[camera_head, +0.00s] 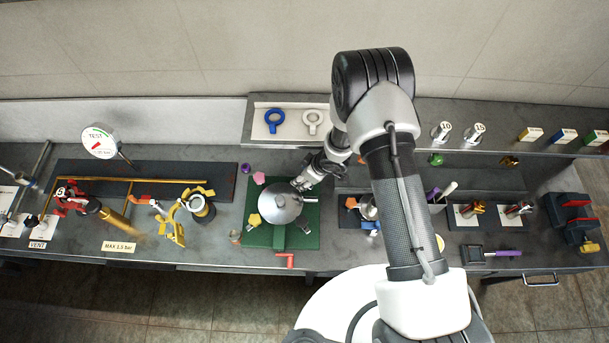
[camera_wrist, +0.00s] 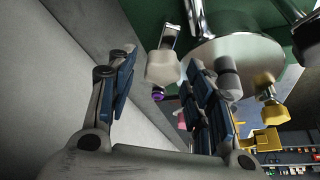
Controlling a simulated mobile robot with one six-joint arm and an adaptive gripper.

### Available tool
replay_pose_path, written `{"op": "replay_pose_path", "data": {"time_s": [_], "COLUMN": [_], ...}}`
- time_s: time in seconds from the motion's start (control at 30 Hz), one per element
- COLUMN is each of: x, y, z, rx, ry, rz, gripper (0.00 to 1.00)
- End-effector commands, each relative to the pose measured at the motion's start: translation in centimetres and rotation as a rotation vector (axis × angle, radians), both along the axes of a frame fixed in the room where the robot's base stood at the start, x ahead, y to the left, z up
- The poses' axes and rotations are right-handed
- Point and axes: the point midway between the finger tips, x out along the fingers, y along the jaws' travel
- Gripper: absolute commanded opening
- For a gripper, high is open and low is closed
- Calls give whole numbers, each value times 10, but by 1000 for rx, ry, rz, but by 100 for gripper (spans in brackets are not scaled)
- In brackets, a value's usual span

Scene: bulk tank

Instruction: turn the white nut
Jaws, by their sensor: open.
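The white nut (camera_wrist: 163,68) shows in the wrist view, off-white and knob-like, on a metal bolt at the edge of the round steel lid (camera_wrist: 240,55). My gripper (camera_wrist: 161,60) is open, one finger left of the nut and one right. The nut appears in the gap near the fingertips. No contact shows, and I cannot tell how deep it sits between them. In the head view the domed steel lid (camera_head: 281,202) sits on a green base (camera_head: 258,238). My gripper (camera_head: 301,183) is at its upper right edge, and the nut there is hidden or too small to make out.
Around the lid are a purple knob (camera_head: 246,168), a pink knob (camera_head: 259,178) and a yellow knob (camera_head: 254,219). A red handle (camera_head: 285,260) sticks out in front. Brass pipework (camera_head: 130,182) stands left. A shelf behind holds blue (camera_head: 274,120) and white (camera_head: 312,121) rings.

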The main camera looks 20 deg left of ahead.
Motion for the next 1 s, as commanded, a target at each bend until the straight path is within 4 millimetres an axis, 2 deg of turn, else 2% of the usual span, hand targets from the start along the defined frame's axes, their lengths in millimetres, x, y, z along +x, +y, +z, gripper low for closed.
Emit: {"op": "replay_pose_path", "data": {"time_s": [0.3,0.43,0.8,1.0], "x": [-1,-2,-9,-14], "y": [-1,-4,-31,-41], "z": [0,9,79,104], "rx": [-2,-1,0,0], "ry": [1,0,-2,0], "rz": [0,0,-2,0], "gripper": [51,51,51,51]}}
